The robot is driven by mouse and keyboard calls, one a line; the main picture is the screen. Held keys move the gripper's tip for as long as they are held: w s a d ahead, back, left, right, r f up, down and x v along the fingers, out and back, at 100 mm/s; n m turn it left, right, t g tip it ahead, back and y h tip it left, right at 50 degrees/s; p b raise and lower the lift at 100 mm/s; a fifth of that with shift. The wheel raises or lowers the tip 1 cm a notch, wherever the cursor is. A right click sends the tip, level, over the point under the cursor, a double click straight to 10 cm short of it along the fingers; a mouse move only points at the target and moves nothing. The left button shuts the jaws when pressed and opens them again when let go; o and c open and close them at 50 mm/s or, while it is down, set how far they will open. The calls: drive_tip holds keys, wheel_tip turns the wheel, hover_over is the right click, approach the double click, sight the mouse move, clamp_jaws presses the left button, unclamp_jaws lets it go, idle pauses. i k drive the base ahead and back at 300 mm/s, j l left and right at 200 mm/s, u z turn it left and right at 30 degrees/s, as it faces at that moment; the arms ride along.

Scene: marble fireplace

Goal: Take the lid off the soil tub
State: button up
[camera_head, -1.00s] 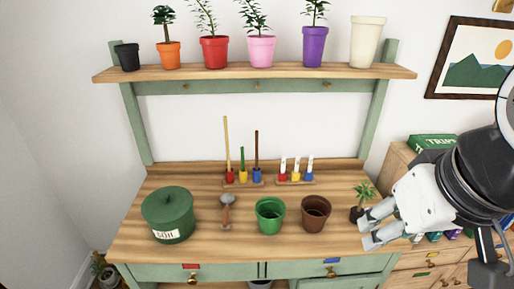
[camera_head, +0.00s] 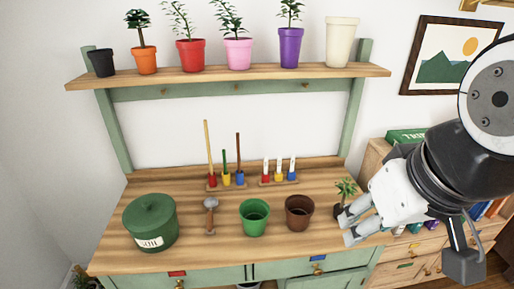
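The soil tub (camera_head: 151,232) is a round green tub with a white label reading "SOIL". It stands upright at the left end of the wooden bench. Its green lid (camera_head: 149,210), with a small knob on top, sits on the tub. My gripper (camera_head: 352,226) is at the right end of the bench, far to the right of the tub. Its two grey fingers point left and are spread apart, with nothing seen between them. The inside of the tub is hidden by the lid.
A trowel-like tool (camera_head: 210,215), a green pot (camera_head: 254,217) and a brown pot (camera_head: 299,212) stand between tub and gripper. A small potted plant (camera_head: 344,197) is close beside my fingers. Tool stands (camera_head: 226,183) are behind. A shelf (camera_head: 230,78) with several pots hangs above.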

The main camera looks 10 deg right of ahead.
sight(149, 213)
drive_tip(key=i+j+u, duration=0.75)
drive_tip(key=i, duration=0.15)
